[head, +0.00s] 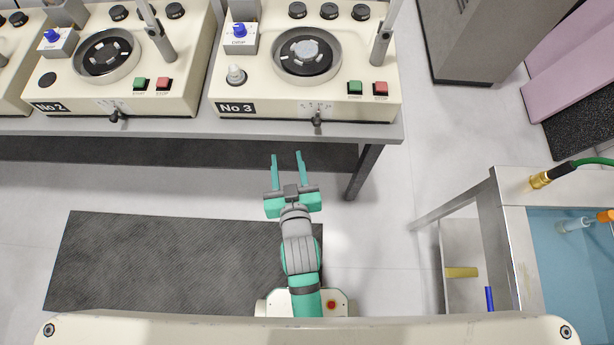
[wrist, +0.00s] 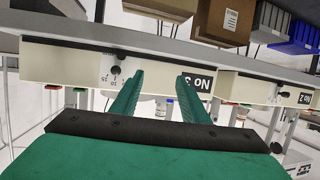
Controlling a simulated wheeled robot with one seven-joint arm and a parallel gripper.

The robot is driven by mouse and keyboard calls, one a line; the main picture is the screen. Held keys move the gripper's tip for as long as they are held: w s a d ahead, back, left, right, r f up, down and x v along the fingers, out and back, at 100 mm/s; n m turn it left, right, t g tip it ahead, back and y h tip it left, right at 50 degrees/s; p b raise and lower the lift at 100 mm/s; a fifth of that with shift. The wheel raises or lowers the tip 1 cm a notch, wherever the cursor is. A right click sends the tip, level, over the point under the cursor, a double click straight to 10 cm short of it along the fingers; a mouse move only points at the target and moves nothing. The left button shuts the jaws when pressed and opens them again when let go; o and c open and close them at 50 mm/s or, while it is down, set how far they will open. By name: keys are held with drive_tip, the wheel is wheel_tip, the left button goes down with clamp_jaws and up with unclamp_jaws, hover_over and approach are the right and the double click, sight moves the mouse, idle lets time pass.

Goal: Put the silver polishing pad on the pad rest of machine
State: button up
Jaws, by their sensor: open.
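Machine No 3 (head: 225,92) stands on the bench ahead of me. A small silver knobbed piece (head: 235,75) sits upright at its front left; it looks like the polishing pad, but I cannot be sure. The same spot on machine No 2 (head: 90,85) shows a bare dark disc (head: 47,79), perhaps a pad rest. My gripper (head: 287,154) is open and empty, in front of the bench edge below No 3. Its fingers (wrist: 160,95) also show in the wrist view.
The grey bench (head: 200,127) has a leg (head: 364,170) right of my gripper. Posts (head: 382,42) rise from the machines. A blue basin (head: 570,270) with a green hose stands at right. Floor between bench and basin is clear.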

drive_tip(key=s+d+m+h, duration=0.1)
drive_tip(key=s+d, duration=0.1)
drive_tip(key=s, duration=0.8)
drive_tip(key=s+d+m+t+h, duration=0.1)
drive_tip(key=s+d, duration=0.2)
drive_tip(key=s, duration=0.8)
drive_tip(key=shift+s+r, duration=0.25)
drive_tip(key=shift+r, duration=0.1)
drive_tip(key=shift+d, duration=0.1)
